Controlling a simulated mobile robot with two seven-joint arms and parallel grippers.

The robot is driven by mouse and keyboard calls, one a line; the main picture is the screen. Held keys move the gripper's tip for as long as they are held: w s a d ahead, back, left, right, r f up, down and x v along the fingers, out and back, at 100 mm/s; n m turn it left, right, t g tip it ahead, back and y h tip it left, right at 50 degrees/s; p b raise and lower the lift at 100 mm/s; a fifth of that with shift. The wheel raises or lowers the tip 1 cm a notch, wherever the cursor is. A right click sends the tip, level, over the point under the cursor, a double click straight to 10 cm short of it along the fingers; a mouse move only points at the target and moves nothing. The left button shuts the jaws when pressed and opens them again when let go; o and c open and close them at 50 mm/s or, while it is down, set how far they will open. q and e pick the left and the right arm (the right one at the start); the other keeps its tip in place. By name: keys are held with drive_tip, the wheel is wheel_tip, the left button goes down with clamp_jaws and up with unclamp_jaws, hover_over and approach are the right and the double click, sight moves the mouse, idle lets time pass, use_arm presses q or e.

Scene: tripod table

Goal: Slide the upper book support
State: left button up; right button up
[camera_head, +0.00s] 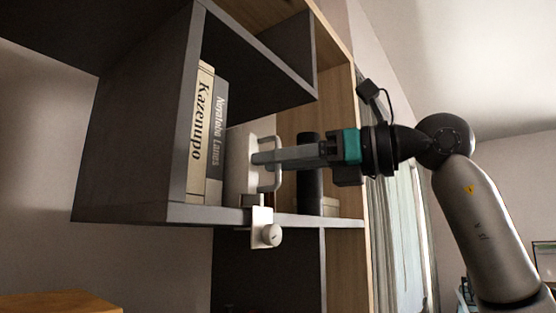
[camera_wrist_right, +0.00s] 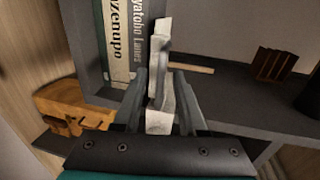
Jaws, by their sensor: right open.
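The upper book support (camera_head: 240,150) is a pale plate with a handle (camera_head: 277,180), standing on the upper shelf beside two books. Its clamp with a round knob (camera_head: 268,235) hangs at the shelf's front edge. My right gripper (camera_head: 262,158) reaches in from the right at handle height. In the wrist view, the support (camera_wrist_right: 163,50) is seen edge-on between the fingers of my right gripper (camera_wrist_right: 160,82). The fingers are open, one on each side; contact cannot be told. My left gripper is not in view.
A cream book (camera_head: 200,135) and a grey book (camera_head: 216,145) stand left of the support. A dark cylinder (camera_head: 308,170) stands behind my gripper. The grey shelf (camera_head: 190,214) has a panel above. A wooden piece (camera_head: 60,302) is at lower left.

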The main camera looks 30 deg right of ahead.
clamp_jaws()
idle(1.4)
